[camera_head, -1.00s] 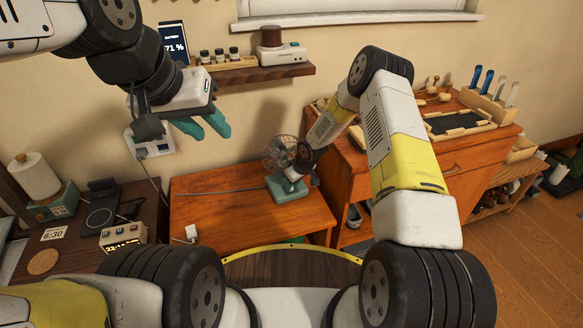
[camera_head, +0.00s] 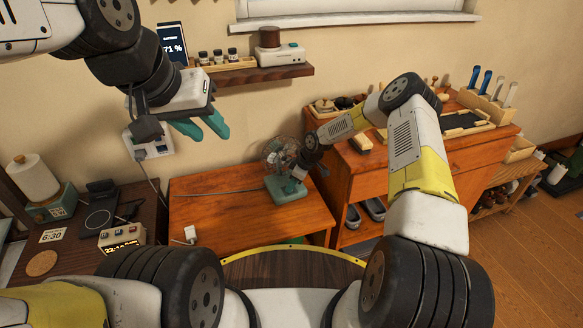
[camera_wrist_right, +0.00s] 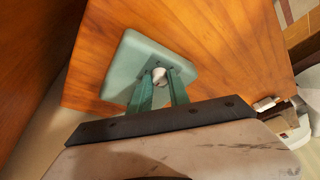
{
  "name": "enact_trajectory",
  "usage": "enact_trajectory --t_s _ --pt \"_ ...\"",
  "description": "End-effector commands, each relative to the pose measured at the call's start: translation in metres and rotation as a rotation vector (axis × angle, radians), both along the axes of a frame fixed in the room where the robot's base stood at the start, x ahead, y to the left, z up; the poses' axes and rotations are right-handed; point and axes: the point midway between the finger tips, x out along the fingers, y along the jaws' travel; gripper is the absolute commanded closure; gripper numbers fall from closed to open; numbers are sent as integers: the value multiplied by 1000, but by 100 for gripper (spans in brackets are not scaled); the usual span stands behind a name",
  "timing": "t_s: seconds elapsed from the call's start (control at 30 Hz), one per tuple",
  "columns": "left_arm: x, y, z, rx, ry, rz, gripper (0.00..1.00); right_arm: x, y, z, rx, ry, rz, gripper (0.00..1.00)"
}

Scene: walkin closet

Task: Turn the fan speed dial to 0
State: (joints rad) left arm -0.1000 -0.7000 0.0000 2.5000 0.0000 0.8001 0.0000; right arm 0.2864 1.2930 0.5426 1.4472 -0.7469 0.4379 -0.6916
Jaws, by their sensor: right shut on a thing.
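The small teal fan (camera_head: 280,156) stands on the orange wooden table, its wire cage above a square base (camera_head: 290,190). In the right wrist view the teal base (camera_wrist_right: 130,62) fills the middle, with a pale speed dial (camera_wrist_right: 159,74) on its top. My right gripper (camera_head: 298,176) reaches down at the base from the right. In the wrist view its two teal fingers (camera_wrist_right: 162,82) lie on either side of the dial, closed on it. The number the dial points to is not readable. My left gripper (camera_head: 208,131) is open and empty, in the air left of the fan.
The table (camera_head: 225,225) is mostly bare, with a cable and a white plug (camera_head: 190,233) on it. A wall shelf (camera_head: 260,76) with jars is above. A dark desk at left holds a charger (camera_head: 98,213) and clock. A wooden cabinet (camera_head: 430,165) stands right.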

Motion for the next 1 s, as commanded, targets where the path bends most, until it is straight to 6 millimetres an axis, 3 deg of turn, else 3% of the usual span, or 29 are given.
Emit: enact_trajectory --t_s 0.27,0.3,0.4,0.77,1.0 --pt "0 0 0 0 0 0 64 1 -2 -1 -4 -2 -1 100" --pt "0 0 0 0 0 0 64 1 -2 -1 -4 -2 -1 72" --pt "0 0 0 0 0 0 64 0 -2 -1 -3 -1 -1 56" --pt "0 0 0 0 0 0 64 0 -3 4 -1 -1 -2 56" --pt "0 0 0 0 0 0 64 -4 -17 39 -2 -3 -2 56"
